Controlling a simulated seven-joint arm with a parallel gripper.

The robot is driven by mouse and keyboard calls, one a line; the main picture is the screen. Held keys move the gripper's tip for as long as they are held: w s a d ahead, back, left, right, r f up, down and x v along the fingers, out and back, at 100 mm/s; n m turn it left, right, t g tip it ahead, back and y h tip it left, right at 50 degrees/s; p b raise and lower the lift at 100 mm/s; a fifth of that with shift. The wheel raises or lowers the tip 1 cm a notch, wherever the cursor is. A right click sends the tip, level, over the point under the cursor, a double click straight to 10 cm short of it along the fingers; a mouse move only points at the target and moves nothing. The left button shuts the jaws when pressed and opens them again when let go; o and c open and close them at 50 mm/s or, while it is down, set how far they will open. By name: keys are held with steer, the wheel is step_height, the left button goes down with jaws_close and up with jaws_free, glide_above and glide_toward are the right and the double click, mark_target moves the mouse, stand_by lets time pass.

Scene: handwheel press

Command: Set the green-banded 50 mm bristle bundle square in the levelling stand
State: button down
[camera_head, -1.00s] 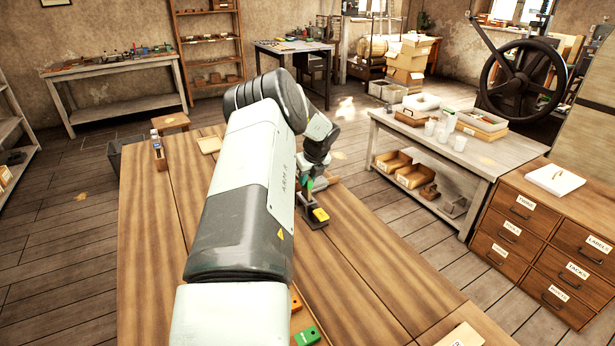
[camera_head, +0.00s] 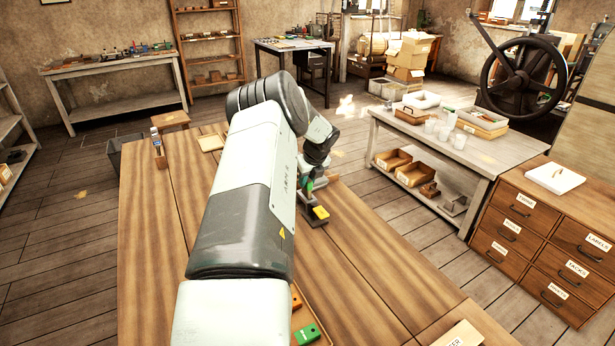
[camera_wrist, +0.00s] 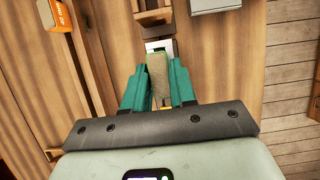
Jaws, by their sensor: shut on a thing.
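My gripper (camera_wrist: 158,88) shows green fingers in the wrist view, shut on the bristle bundle (camera_wrist: 158,68), a narrow tan-olive block standing between them. Its green band cannot be told apart from the fingers. Just beyond the bundle's end is a pale metal piece with a dark part (camera_wrist: 158,45), likely part of the levelling stand; whether they touch is unclear. In the head view my gripper (camera_head: 307,186) is low over the workbench, beside a dark block with a yellow top (camera_head: 321,212). My arm hides much of this spot, and the bundle cannot be made out there.
A tray with a green block (camera_head: 306,335) sits at the workbench's near side.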

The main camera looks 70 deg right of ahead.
steer(key=shift+f, duration=1.45)
steer(key=c, duration=0.8)
jaws_free()
steer(key=v, duration=1.1)
steer(key=shift+d, duration=0.1)
